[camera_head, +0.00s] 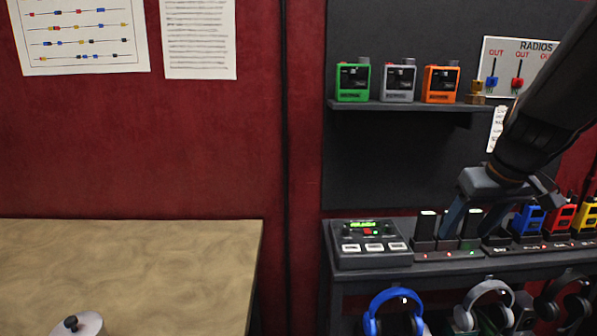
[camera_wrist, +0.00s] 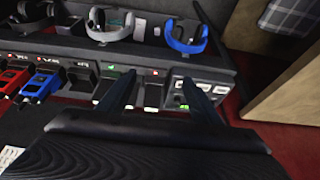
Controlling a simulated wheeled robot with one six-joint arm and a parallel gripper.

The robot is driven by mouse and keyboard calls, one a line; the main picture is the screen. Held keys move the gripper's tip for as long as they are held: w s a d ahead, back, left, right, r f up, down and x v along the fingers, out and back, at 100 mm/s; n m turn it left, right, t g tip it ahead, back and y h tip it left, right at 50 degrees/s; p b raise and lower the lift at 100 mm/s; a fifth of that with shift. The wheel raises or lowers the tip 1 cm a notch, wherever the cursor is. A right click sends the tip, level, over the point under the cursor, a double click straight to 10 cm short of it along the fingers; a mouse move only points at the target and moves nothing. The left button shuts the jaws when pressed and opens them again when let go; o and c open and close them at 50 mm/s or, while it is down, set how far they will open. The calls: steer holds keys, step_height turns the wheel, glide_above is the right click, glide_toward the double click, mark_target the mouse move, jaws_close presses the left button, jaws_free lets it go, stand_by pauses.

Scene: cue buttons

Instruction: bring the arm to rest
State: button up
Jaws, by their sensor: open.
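My gripper (camera_head: 462,222) hangs over the charger row on the right-hand counter, its two fingers pointing down. It is open and holds nothing that I can see. In the wrist view the two fingers (camera_wrist: 162,92) are spread, with black charger slots and the button console beyond them. Near the fingers stand several black battery packs (camera_head: 425,225) with pale tops in the charger strip (camera_head: 450,256). The finger tips overlap the packs in the picture, and I cannot tell whether they touch. The black console (camera_head: 368,244) with a green display and several buttons sits left of my gripper.
Blue (camera_head: 528,219), red and yellow radios stand in chargers at the right. Green (camera_head: 352,80), grey and orange radios sit on the shelf (camera_head: 400,106) above. Headphones, including a blue pair (camera_head: 393,312), hang below the counter. A wooden table (camera_head: 130,265) stands left; the space above it is clear.

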steer(key=s+a+f+g, duration=0.3)
steer(key=s+a+f, duration=0.9)
steer(key=a+f, duration=0.2)
steer(key=shift+a+f+g, duration=0.4)
steer(key=shift+a, duration=0.15)
steer(key=shift+w, duration=0.1)
stand_by(0.6)
